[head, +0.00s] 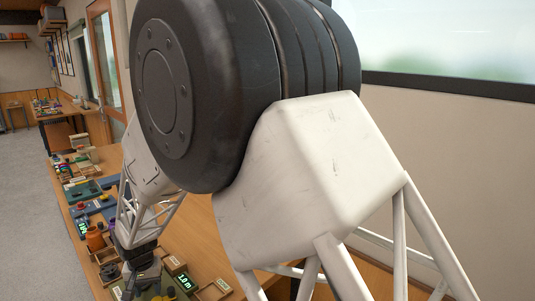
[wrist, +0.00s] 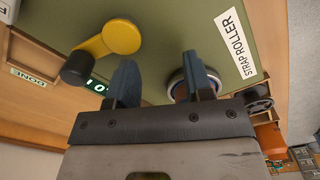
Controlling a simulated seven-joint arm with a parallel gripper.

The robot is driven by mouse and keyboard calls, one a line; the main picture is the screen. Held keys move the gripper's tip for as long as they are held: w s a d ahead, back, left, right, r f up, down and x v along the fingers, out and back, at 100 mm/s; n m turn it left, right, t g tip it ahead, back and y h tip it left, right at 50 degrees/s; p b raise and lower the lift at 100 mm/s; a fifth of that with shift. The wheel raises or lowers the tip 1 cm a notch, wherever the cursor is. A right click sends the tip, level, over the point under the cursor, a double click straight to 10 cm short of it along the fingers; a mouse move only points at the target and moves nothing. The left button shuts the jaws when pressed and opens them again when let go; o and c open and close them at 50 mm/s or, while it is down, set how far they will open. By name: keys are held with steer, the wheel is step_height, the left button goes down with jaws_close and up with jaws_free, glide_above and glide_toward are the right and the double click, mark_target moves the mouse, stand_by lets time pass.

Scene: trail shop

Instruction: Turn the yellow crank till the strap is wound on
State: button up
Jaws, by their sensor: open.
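In the wrist view the yellow crank (wrist: 121,37) sits on a green panel (wrist: 165,20) labelled STRAP ROLLER (wrist: 229,42). Its arm slants down-left to a dark knob (wrist: 77,68). My gripper (wrist: 159,75) is open, its fingers apart with nothing between them; the crank shows up and left of the left finger. A round silver-rimmed part (wrist: 194,84) is partly hidden behind the right finger. A green-lit display (wrist: 96,87) shows beside the left finger, partly covered. In the head view my gripper (head: 142,284) is low over the bench and the crank cannot be made out. I cannot identify the strap.
A wooden tray with a DONE label (wrist: 28,77) lies left of the panel in the wrist view. An orange container (head: 95,238) stands on the bench (head: 190,225) in the head view, with several other items behind. My arm blocks much of that view.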

steer(key=shift+r, duration=0.1)
step_height(320, 180, up, 7)
stand_by(1.6)
stand_by(0.3)
steer(key=s+d+r+m, duration=0.1)
steer(key=d+r, duration=0.3)
steer(key=d, duration=0.6)
steer(key=s+d+r+t, duration=0.15)
steer(key=d+r, duration=0.35)
steer(key=d, duration=0.5)
steer(key=s+d+r+m, duration=0.1)
steer(key=d+r, duration=0.3)
steer(key=d, duration=0.6)
steer(key=s+d+r+m+t, duration=0.1)
steer(key=s+d+r, duration=0.1)
steer(key=s+d, duration=1.9)
steer(key=shift+s+d, duration=0.3)
steer(key=shift+d, duration=0.55)
